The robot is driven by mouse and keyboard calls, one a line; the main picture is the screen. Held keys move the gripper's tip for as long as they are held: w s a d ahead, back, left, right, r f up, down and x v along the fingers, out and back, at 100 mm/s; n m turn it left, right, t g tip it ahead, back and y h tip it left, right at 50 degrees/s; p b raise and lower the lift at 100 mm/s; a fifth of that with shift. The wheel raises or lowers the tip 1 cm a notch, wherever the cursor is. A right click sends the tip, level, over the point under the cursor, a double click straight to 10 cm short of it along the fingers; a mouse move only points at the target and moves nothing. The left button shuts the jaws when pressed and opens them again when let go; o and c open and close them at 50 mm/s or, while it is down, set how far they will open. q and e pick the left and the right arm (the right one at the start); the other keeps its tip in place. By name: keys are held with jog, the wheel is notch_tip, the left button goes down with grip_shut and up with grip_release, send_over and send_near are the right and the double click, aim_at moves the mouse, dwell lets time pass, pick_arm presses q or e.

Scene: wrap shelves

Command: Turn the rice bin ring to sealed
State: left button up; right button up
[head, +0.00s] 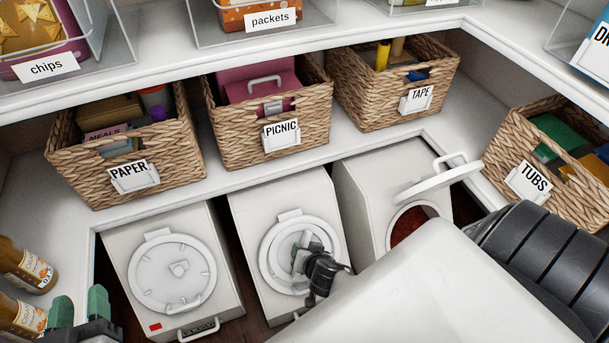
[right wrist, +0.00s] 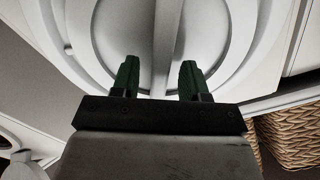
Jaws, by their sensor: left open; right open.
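Three white bins stand in a row under the shelf. The middle bin (head: 272,207) has a closed round lid with a pale ring (head: 270,262). My right gripper (head: 305,252) is at this lid, partly hiding its centre. In the right wrist view my right gripper (right wrist: 160,75) is open, its green fingers on either side of a raised white bar (right wrist: 167,45) on the round lid. Whether they touch it I cannot tell. My left gripper (head: 80,304) is open and empty at the lower left. No label reading rice is legible.
The left bin (head: 165,228) has a closed lid and a red mark. The right bin (head: 355,185) has its lid (head: 438,184) swung open, showing reddish contents. Wicker baskets stand on the shelf above; bottles (head: 28,265) stand at left near my left gripper. My right arm covers the lower right.

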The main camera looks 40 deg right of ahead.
jog(key=shift+w+f, duration=0.15)
jog(key=shift+w, duration=0.05)
jog(key=shift+c, duration=0.2)
grip_shut()
